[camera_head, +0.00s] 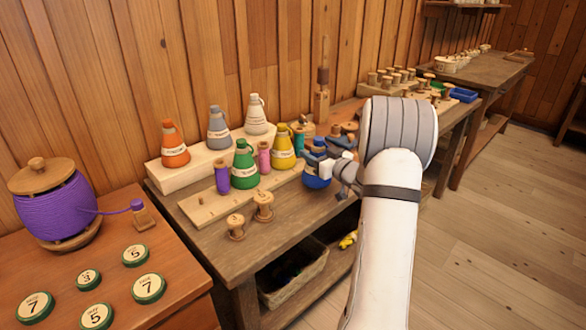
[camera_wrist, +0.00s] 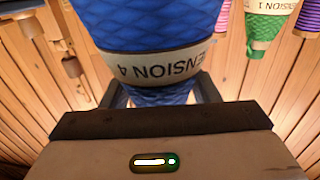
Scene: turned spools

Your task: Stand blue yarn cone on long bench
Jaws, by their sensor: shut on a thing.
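The blue yarn cone (camera_head: 316,174) has a cream label band that reads "TENSION 4" in the wrist view (camera_wrist: 150,25). My gripper (camera_head: 333,171) is shut on it, with one finger on each side of its narrower part in the wrist view (camera_wrist: 156,93). In the head view the cone is at the front right of the long wooden bench (camera_head: 285,228), by the end of a pale peg board (camera_head: 203,207). I cannot tell whether its base touches anything. My arm hides part of the bench to its right.
Orange (camera_head: 174,146), grey (camera_head: 218,132) and white (camera_head: 256,117) cones stand on a raised back block. Green (camera_head: 244,167) and yellow (camera_head: 283,150) cones stand nearby. Two wooden spools (camera_head: 263,205) are near the front. A crate (camera_head: 294,277) sits below. The bench's front strip is bare.

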